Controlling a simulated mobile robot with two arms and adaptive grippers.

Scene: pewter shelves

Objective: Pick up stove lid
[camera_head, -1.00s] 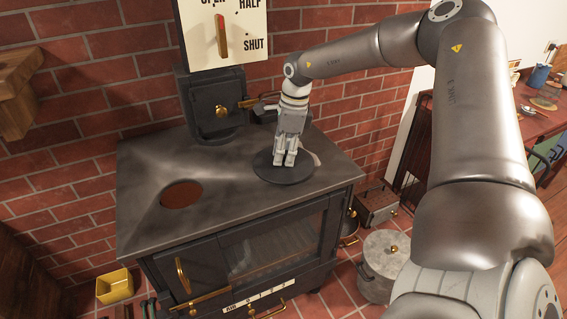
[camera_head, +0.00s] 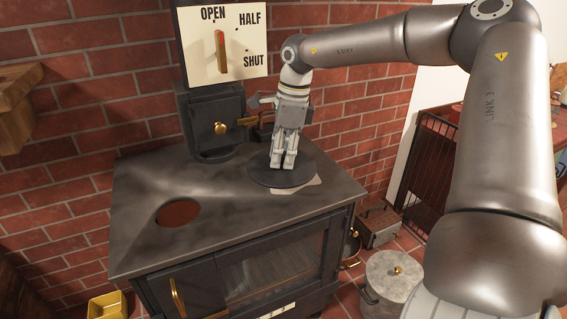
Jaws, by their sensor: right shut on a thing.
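The stove lid (camera_head: 262,179) is a dark, flat, round disc over the right part of the black stove's top (camera_head: 225,221). My right gripper (camera_head: 283,163) points down at the middle of the lid and is shut on it; its fingers hide the grip point. The lid appears raised a little above the stove top. A pale patch (camera_head: 302,186) shows past its lower right edge; I cannot tell what it is. My left gripper is not in view.
A round reddish opening (camera_head: 178,213) is in the stove top at left. The flue box (camera_head: 212,118) and an OPEN/HALF/SHUT sign (camera_head: 240,62) stand behind. A lidded grey pot (camera_head: 392,280) and a yellow box (camera_head: 107,306) are on the floor.

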